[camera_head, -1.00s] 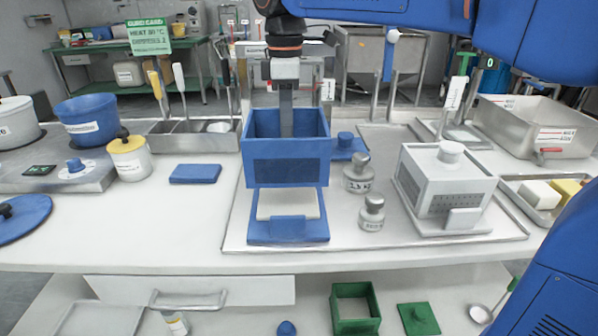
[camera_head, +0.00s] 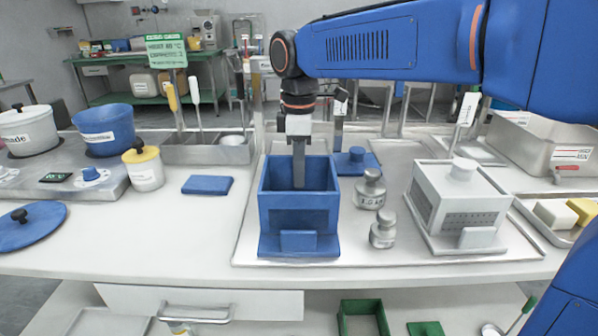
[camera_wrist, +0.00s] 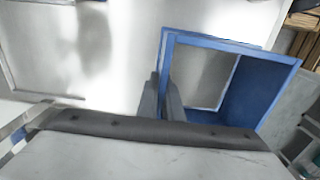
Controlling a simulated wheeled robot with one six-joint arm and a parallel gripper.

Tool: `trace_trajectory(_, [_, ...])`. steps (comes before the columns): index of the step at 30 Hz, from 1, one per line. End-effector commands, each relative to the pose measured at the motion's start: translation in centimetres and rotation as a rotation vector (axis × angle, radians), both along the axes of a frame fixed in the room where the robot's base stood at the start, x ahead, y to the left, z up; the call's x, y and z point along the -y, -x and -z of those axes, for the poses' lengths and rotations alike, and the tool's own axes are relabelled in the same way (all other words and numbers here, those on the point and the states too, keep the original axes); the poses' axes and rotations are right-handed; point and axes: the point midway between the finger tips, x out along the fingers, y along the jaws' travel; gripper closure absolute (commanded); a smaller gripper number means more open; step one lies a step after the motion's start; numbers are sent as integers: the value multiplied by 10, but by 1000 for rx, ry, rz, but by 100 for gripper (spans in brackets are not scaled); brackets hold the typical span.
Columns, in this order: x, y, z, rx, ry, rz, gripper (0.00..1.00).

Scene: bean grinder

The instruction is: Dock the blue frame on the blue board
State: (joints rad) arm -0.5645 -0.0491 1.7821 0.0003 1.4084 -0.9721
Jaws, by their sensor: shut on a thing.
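The blue frame (camera_head: 298,212), an open box-like piece, stands upright over the blue board (camera_head: 268,247) on the grey tray. The board's front strip and raised tab (camera_head: 298,241) show below the frame; its pale centre is hidden. The frame's lower edge appears at the board's surface, but I cannot tell if it is fully seated. My gripper (camera_head: 299,180) points down and is shut on one wall of the frame. The wrist view shows the fingers (camera_wrist: 164,98) at the frame's near-left wall (camera_wrist: 258,92).
Two metal weights (camera_head: 369,190) (camera_head: 383,230) stand close right of the frame. A white vented box (camera_head: 460,200) is farther right.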

Motion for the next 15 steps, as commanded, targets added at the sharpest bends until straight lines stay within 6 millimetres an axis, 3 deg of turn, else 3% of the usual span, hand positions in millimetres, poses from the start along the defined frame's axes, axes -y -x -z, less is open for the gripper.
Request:
trace_trajectory(13, [0,0,11,-1,0,0,100])
trace_trajectory(15, [0,0,11,0,0,0,80])
